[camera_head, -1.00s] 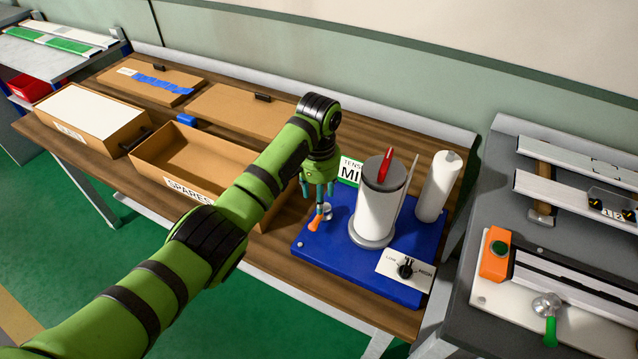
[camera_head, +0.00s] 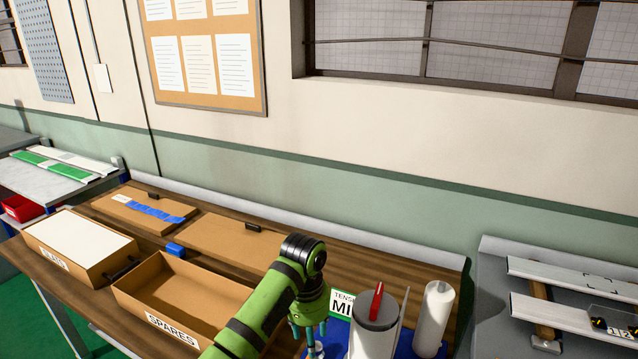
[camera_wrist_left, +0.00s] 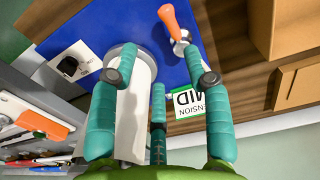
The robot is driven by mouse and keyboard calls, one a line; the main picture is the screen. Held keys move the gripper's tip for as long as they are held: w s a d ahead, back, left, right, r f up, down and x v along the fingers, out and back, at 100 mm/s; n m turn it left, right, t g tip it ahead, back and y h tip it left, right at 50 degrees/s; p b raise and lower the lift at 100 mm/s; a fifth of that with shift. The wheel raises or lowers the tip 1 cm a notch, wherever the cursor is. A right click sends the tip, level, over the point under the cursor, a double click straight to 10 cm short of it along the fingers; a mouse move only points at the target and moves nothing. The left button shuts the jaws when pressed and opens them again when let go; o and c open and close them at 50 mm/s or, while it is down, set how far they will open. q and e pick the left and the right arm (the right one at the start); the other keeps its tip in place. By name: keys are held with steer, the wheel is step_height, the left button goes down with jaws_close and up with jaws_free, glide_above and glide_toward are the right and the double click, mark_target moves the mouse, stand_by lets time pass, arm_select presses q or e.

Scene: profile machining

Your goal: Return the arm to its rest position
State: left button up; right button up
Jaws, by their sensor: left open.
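My left gripper (camera_head: 309,332) is in the head view at the lower middle, at the end of my green arm, pointing down over the left part of the blue base (camera_head: 337,331). In the left wrist view its teal fingers (camera_wrist_left: 157,90) are spread apart with nothing held between them. The lever with the orange handle (camera_wrist_left: 171,22) lies beyond the fingers, apart from them. The white cylinder (camera_head: 374,337) with a grey top and red pointer stands just right of the gripper in the head view. My right gripper is in neither view.
The open SPARES box (camera_head: 190,300) is left of my arm, and the SLATS box (camera_head: 80,245) is farther left. A white roll (camera_head: 433,318) stands right of the cylinder. Flat cardboard boxes lie behind. A grey bench (camera_head: 490,290) with metal profiles is at right.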

arm_select(q)
steer(key=s+a+f+n+t+h, duration=0.15)
steer(key=s+a+f, duration=0.35)
steer(key=s+f, duration=0.7)
steer(key=s+a+r+n+t+y, duration=0.1)
steer(key=s+a, duration=0.5)
steer(key=s, duration=0.3)
steer(key=s+a+r+t+y, duration=0.1)
steer(key=s+a+r, duration=0.1)
steer(key=s+a, duration=0.6)
steer(key=s+d+f+g+b, duration=0.1)
steer(key=s+f, duration=0.1)
steer(key=f, duration=1.1)
steer(key=s+d+f+g, duration=0.1)
steer(key=f, duration=1.2)
steer(key=s+a+f+b, duration=0.1)
steer(key=s+a+f, duration=0.2)
steer(key=s+f, duration=1)
steer(key=shift+s+f+g, duration=0.35)
steer(key=shift+s+f, duration=0.05)
steer(key=shift+s, duration=0.8)
steer(key=shift+a, duration=0.1)
